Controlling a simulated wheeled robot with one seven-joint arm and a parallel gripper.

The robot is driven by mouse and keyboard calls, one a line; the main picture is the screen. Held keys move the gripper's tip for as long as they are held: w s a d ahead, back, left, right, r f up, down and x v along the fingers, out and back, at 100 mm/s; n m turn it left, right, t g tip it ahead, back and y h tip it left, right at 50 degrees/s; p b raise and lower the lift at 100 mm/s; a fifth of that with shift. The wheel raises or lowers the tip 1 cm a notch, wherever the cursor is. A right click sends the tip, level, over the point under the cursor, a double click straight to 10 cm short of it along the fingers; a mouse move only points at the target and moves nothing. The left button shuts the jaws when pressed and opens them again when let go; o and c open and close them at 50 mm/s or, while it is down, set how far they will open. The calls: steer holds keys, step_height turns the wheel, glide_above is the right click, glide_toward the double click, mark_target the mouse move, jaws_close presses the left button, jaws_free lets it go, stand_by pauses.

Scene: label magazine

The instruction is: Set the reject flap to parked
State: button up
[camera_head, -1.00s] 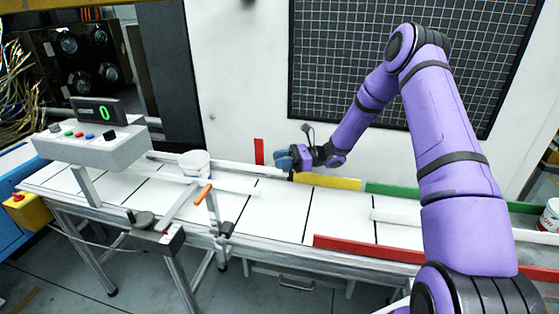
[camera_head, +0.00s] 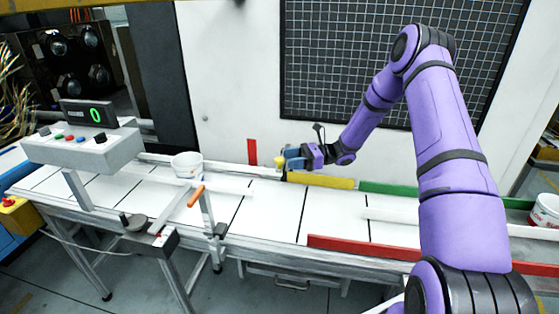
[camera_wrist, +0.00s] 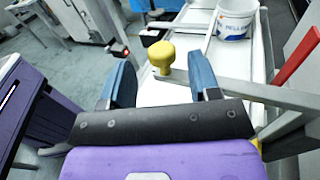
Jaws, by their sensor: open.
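A yellow knob (camera_head: 280,161) on a short stem stands at the far side of the conveyor, near the left end of a yellow strip (camera_head: 320,181). It looks like the reject flap's handle, but the flap itself is hard to make out. My gripper (camera_head: 290,157) is just right of the knob in the head view. In the wrist view the knob (camera_wrist: 162,54) shows ahead, between and beyond the two blue fingers of my gripper (camera_wrist: 161,72). The fingers are spread and hold nothing. I cannot tell whether they touch the knob.
An upright red strip (camera_head: 252,151) stands left of the knob. A white tub (camera_head: 187,165) stands on the conveyor. A green strip (camera_head: 400,190) runs along the far side, a red rail (camera_head: 365,248) along the near side. A console (camera_head: 85,148) reads 0.

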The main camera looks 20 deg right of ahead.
steer(key=shift+s+d, duration=0.25)
steer(key=shift+d, duration=1)
steer(key=shift+s+d, duration=0.2)
steer(key=shift+d, duration=1.05)
steer(key=s+a+r+n+g+h, duration=0.2)
steer(key=s+a+r+n+h, duration=0.35)
steer(key=s+r, duration=0.35)
steer(key=s+a+r+n+g+h, duration=0.3)
steer(key=s+a+r+n+h, duration=0.25)
steer(key=r, duration=0.55)
steer(key=s+d+r+n+t+h, duration=0.1)
steer(key=s+r+n+t+h, duration=0.2)
steer(key=s, duration=0.9)
steer(key=s+d+r+n+t+h, duration=0.2)
steer(key=s+r+n, duration=0.4)
steer(key=s, duration=0.5)
steer(key=shift+s+r+t+h, duration=0.3)
steer(key=shift+s+t+h, duration=0.1)
steer(key=shift+t+h, duration=0.6)
